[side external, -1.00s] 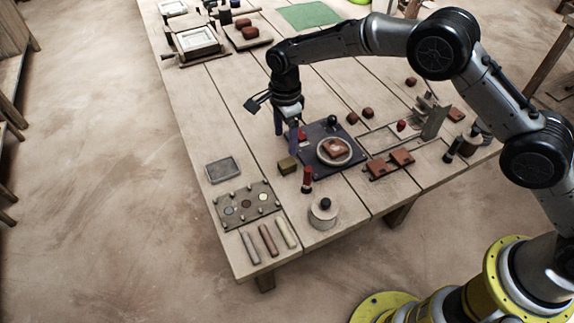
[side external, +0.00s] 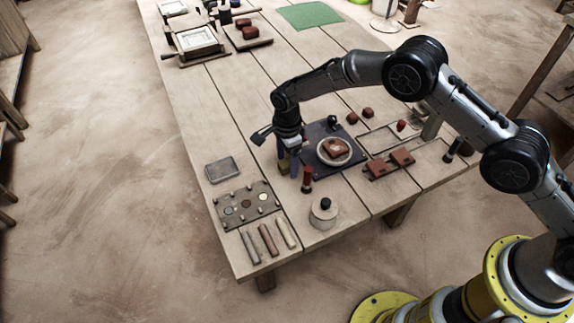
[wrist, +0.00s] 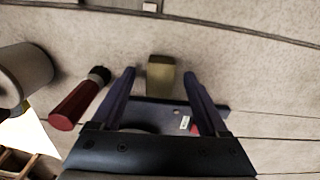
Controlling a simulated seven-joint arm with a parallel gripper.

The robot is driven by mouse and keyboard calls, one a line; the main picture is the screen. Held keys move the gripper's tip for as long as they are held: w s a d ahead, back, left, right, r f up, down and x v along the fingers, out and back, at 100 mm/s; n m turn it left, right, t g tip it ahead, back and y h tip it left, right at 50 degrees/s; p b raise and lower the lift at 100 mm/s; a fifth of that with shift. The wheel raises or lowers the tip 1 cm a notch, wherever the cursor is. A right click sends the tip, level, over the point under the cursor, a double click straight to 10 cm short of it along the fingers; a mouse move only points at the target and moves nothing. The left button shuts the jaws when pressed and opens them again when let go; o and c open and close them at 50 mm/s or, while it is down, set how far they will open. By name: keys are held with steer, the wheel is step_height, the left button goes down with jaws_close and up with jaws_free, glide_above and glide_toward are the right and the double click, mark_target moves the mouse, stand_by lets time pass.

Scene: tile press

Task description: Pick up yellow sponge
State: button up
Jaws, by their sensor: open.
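The yellow sponge (wrist: 160,80) is a small dull olive-yellow block on the wooden table. In the wrist view it lies between and slightly beyond the tips of my two dark finger pads. My gripper (wrist: 159,88) is open and empty, with a gap on each side of the sponge. In the side external view my gripper (side external: 289,160) is low over the table at the left edge of the dark press plate, and its fingers hide much of the sponge. Whether the fingers touch it cannot be told.
A red handle with a black end (side external: 307,180) stands close by; it also shows in the wrist view (wrist: 78,104). The dark press plate (side external: 325,134) holds a round dish with a brown tile. A grey pot (side external: 323,214) and a peg board (side external: 246,206) stand nearer the front.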

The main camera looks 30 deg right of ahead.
mark_target(287, 162)
jaws_close()
steer(key=shift+r, duration=0.1)
stand_by(0.3)
steer(key=shift+r, duration=0.45)
step_height(287, 162, up, 3)
steer(key=shift+f, duration=0.2)
steer(key=s+d+r, duration=0.6)
steer(key=s+r, duration=0.3)
steer(key=s, duration=0.3)
steer(key=shift+s+r, duration=0.2)
steer(key=shift+s, duration=0.15)
